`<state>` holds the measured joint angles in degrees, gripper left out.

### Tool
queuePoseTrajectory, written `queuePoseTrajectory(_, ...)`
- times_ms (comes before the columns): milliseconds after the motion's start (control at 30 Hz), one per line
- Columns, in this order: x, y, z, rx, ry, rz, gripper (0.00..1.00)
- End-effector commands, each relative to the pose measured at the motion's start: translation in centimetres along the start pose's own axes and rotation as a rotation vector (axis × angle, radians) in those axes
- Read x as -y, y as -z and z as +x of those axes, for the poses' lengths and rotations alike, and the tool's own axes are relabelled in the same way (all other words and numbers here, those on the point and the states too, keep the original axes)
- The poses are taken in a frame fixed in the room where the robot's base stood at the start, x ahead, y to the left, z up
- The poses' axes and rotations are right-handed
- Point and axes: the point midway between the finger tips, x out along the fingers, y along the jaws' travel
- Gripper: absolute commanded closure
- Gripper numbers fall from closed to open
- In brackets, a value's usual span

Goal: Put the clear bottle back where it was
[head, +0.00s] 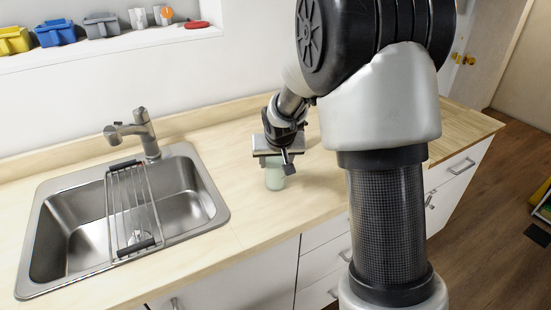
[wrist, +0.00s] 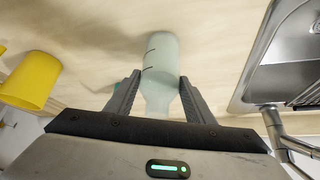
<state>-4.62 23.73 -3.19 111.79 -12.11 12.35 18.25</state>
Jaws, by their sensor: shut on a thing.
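The clear bottle (wrist: 160,62) is pale, greenish and see-through, with dark marks on its side. In the wrist view it lies between the two fingers of my gripper (wrist: 152,95), which is shut on it. In the head view the bottle (head: 275,178) shows below my gripper (head: 273,160), over the wooden counter to the right of the sink. I cannot tell whether its base touches the counter.
A steel sink (head: 190,205) with a wire rack (head: 130,205) and a tap (head: 143,130) is to the left. A yellow cup-like thing (wrist: 30,82) stands near the bottle in the wrist view. A shelf above holds several coloured containers. The counter (head: 235,215) between sink and bottle is clear.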

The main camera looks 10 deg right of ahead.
Motion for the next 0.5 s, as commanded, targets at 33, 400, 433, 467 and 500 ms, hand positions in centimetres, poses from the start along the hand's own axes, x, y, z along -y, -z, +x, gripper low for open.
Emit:
queuePoseTrajectory(33, 0.00, -0.01, 0.04, 0.000, 0.000, 0.000, 0.78)
queuePoseTrajectory(400, 0.00, -0.16, 0.23, 0.000, 0.000, 0.000, 0.33)
queuePoseTrajectory(433, 0.01, -0.16, 0.23, 0.000, 0.000, 0.000, 0.33)
queuePoseTrajectory(467, 0.00, -0.16, 0.23, 0.001, 0.000, 0.000, 0.33)
queuePoseTrajectory(500, 0.00, -0.15, 0.22, 0.000, 0.000, 0.000, 0.33)
